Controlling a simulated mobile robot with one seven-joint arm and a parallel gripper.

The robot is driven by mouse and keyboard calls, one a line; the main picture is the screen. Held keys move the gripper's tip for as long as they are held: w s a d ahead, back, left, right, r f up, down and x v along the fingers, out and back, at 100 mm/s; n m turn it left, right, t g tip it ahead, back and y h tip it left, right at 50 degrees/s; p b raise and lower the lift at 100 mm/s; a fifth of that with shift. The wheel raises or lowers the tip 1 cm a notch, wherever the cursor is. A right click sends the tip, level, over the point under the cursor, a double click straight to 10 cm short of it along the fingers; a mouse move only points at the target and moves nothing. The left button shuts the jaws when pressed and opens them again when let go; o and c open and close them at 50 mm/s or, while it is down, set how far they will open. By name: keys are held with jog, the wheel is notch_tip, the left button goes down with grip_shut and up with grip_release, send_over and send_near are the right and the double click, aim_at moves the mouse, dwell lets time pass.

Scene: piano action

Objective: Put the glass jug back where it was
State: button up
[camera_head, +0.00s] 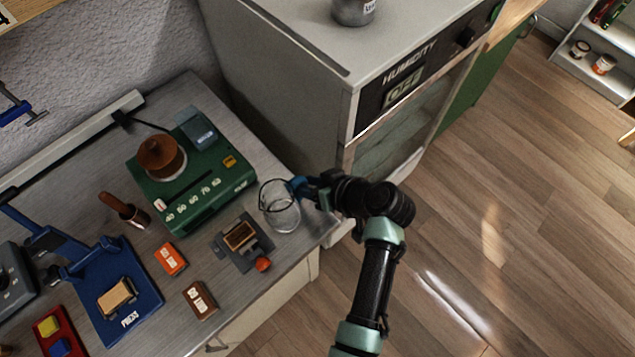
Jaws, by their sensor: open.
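The glass jug (281,212) is clear and stands on the grey workbench (200,330) near its right edge. My gripper (298,187) is at the jug's upper right side, close to the rim. It is open. The blue fingers overlap the jug's edge in the picture, and I cannot tell whether they touch it. My arm reaches in from the lower right. Whether the jug's base rests fully flat is hard to see through the glass.
A green heater-like device (205,200) with a brown pot stands left of the jug. A dark fixture (243,242) with a red knob is just lower left. The humidity cabinet (300,75) rises behind. A blue press (120,290) stands farther left. Open floor lies right.

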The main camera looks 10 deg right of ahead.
jog(key=b+v, duration=0.1)
jog(key=v, duration=1.1)
jog(key=shift+b, duration=0.35)
jog(key=shift+f, duration=0.1)
